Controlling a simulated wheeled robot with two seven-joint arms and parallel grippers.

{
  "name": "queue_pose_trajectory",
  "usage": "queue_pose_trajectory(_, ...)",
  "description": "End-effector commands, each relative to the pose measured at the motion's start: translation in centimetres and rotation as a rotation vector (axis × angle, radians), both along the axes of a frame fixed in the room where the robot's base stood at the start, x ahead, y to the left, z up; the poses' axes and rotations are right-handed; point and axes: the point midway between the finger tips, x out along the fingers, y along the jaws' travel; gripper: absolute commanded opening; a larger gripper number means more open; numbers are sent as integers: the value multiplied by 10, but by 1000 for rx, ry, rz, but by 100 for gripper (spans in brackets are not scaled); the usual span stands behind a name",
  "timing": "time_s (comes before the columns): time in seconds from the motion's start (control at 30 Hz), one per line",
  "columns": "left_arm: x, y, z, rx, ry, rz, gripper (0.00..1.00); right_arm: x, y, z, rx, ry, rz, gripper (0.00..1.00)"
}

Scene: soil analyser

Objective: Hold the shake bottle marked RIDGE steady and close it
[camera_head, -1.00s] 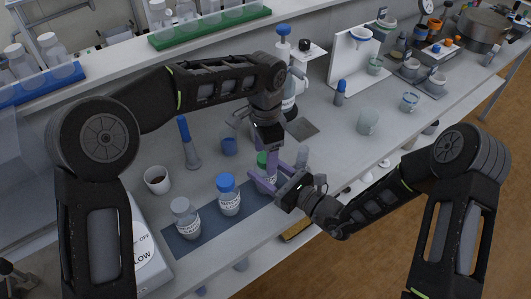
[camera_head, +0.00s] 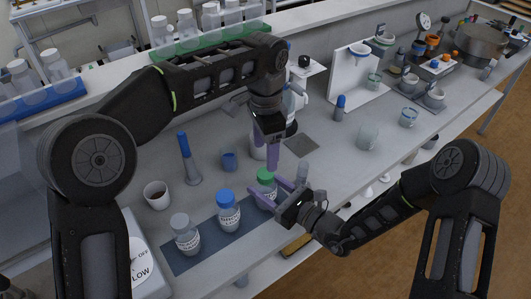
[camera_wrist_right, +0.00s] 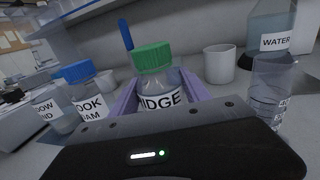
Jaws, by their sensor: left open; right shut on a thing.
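The RIDGE bottle (camera_head: 265,188) stands on the dark blue mat (camera_head: 206,251) with a green cap (camera_head: 266,174) on its top. In the right wrist view the bottle (camera_wrist_right: 160,99) looks upright, its label partly hidden by my gripper, and the green cap (camera_wrist_right: 152,57) sits on its neck. My right gripper (camera_head: 273,193) is shut on the bottle's body from the right, a purple finger on each side. My left gripper (camera_head: 267,148) is open and empty, pointing down just above the cap.
A blue-capped bottle (camera_head: 228,211) and another bottle (camera_head: 185,235) stand left on the mat. A clear cylinder (camera_wrist_right: 270,88) stands close right of my right gripper.

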Motion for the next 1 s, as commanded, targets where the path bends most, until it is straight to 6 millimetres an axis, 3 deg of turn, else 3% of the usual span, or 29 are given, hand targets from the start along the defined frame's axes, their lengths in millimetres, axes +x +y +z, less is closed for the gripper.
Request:
queue_pose_trajectory(0.1,0,0,0,0,0,0,66,0,0,0,0,0,0,0)
queue_pose_trajectory(0.13,0,0,0,0,0,0,66,0,0,0,0,0,0,56)
queue_pose_trajectory(0.4,0,0,0,0,0,0,66,0,0,0,0,0,0,78)
queue_pose_trajectory(0.77,0,0,-2,0,0,0,66,-2,-3,-1,0,0,-1,80)
queue_pose_trajectory(1.0,0,0,-10,0,0,0,66,-19,-24,-2,0,0,-4,80)
